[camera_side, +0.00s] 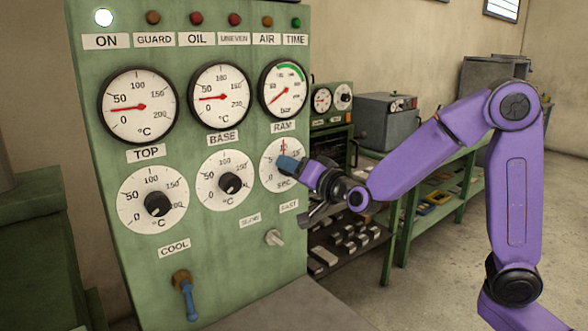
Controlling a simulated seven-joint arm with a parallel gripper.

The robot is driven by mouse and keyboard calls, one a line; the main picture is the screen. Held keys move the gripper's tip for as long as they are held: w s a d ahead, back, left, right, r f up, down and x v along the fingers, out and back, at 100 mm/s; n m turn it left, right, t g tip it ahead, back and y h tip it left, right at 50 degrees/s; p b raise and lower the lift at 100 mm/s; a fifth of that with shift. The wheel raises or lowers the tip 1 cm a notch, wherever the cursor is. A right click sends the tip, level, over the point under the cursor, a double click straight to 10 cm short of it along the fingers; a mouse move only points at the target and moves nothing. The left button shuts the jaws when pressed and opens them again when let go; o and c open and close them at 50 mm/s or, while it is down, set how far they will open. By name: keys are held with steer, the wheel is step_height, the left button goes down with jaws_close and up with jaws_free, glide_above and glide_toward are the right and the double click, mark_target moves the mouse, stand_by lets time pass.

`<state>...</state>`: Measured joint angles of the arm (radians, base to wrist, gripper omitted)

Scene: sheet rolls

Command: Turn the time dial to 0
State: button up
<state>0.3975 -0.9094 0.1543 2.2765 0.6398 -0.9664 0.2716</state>
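The time dial (270,172) is the white round scale marked "sec" at the right of the lower dial row on the green panel. My gripper (288,165) is at this dial and covers its middle and right side. The dial's knob is hidden behind the gripper, so its pointer setting does not show clearly. A red mark shows near the top of the scale. I cannot tell whether the fingers are closed on the knob.
The green control panel (90,90) also carries two temperature dials with black knobs (157,203), (230,183), three gauges above and a row of lamps. A small toggle (275,237) and a blue-handled lever (188,298) stick out below. A green bench (465,190) stands behind my arm.

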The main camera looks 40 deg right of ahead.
steer(key=shift+n, duration=0.4)
steer(key=n, duration=2.3)
steer(key=shift+a+f, duration=0.1)
steer(key=shift+a, duration=0.15)
stand_by(0.4)
steer(key=o, duration=1.1)
